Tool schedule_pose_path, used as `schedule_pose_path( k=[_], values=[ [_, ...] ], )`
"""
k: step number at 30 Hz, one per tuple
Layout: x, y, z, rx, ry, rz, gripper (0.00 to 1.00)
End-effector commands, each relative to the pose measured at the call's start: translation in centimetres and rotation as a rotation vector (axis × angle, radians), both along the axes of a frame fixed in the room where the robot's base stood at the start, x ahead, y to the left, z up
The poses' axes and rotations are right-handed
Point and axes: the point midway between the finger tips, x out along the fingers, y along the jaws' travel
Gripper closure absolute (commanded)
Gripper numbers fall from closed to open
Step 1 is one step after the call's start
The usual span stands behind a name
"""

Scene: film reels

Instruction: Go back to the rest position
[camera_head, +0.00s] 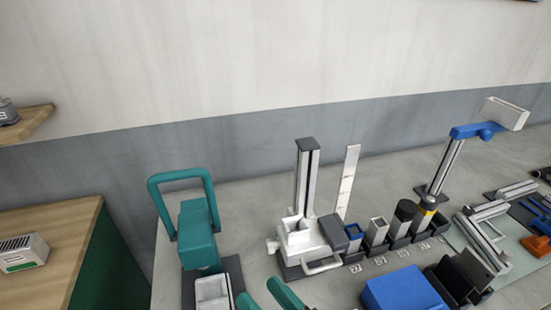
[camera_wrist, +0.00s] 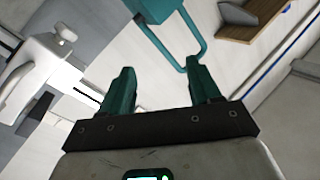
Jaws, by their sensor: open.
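My gripper (camera_head: 258,292) shows at the bottom edge of the head view as two teal fingertips spread apart. In the wrist view my gripper (camera_wrist: 160,72) is open, with nothing between its fingers. In the head view it is in front of the white and grey stand (camera_head: 308,235) and to the right of the teal device with a loop handle (camera_head: 198,230). The wrist view also shows the teal device (camera_wrist: 172,35) beyond the fingertips and the white stand (camera_wrist: 42,75) at left. The rest of my arm is hidden.
The grey table (camera_head: 255,205) holds small dark bins (camera_head: 376,248), a blue box (camera_head: 402,290), and a blue-armed stand (camera_head: 474,131) at right. A wooden-topped cabinet (camera_head: 50,235) stands left across a gap. A wall shelf (camera_head: 30,124) is at upper left.

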Motion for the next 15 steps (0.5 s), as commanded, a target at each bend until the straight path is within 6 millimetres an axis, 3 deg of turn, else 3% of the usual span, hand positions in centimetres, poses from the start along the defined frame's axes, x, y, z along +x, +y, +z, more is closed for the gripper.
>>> schedule_pose_path(
  k=[3,7,12,15],
  values=[
    [1.0,-4.2,-4.0,-0.225,0.125,-0.044,0.38],
    [0.8,-10.0,-8.4,-0.445,0.312,-0.112,0.38],
    [-1.4,-17.7,-12.7,-0.648,0.575,-0.216,0.38],
    [-3.4,-21.4,-14.2,-0.723,0.714,-0.274,0.38]
  ],
)
